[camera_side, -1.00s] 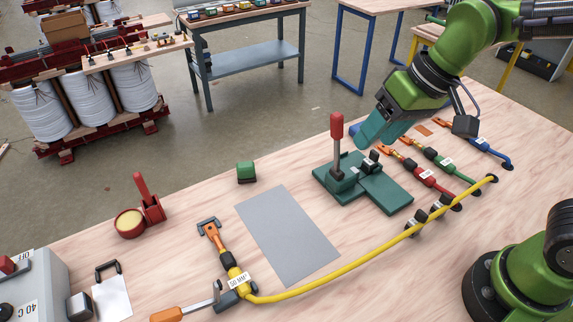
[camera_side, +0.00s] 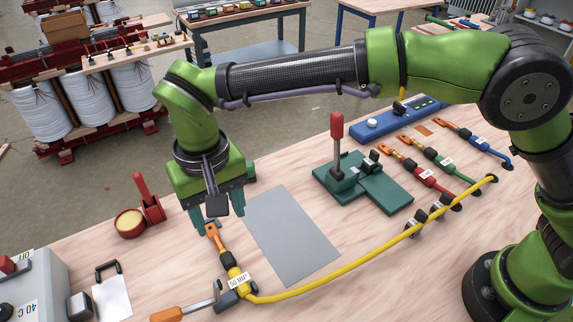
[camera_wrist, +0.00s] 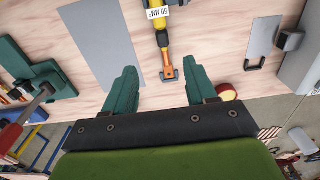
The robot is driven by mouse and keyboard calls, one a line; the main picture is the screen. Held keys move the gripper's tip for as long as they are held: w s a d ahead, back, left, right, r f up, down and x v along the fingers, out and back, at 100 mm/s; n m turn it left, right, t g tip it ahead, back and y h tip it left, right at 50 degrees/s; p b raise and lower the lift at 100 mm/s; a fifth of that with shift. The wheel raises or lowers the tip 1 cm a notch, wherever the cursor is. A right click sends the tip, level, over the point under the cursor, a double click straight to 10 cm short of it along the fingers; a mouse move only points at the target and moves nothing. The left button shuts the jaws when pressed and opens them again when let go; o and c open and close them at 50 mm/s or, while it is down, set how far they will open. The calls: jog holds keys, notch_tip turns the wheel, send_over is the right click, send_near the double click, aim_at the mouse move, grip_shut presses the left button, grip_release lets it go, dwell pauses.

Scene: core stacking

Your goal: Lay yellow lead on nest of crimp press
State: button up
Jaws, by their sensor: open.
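The yellow lead (camera_side: 330,287) runs across the bench from a black hole at the right to a clamp at the front left. Its end has a white 50 MM² label, a black sleeve and an orange lug (camera_side: 213,236). My gripper (camera_side: 217,222) is open and empty above the lug end. In the wrist view the lug (camera_wrist: 168,73) lies between my two teal fingers (camera_wrist: 157,85), apart from both. The crimp press (camera_side: 375,191) is green with a red-tipped upright lever (camera_side: 337,128); its nest (camera_side: 371,160) looks empty.
A grey mat (camera_side: 290,240) lies bare between the lug and press. A red pot (camera_side: 130,222) stands left of my gripper. Black clips (camera_side: 422,216) hold the yellow lead along its run.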

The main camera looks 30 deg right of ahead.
send_over(229, 262)
jog(key=f, duration=0.9)
jog(key=shift+s+d+f, duration=0.1)
jog(key=shift+d, duration=0.15)
jog(key=shift+a+f, duration=0.2)
jog(key=shift+f, duration=2.5)
grip_shut()
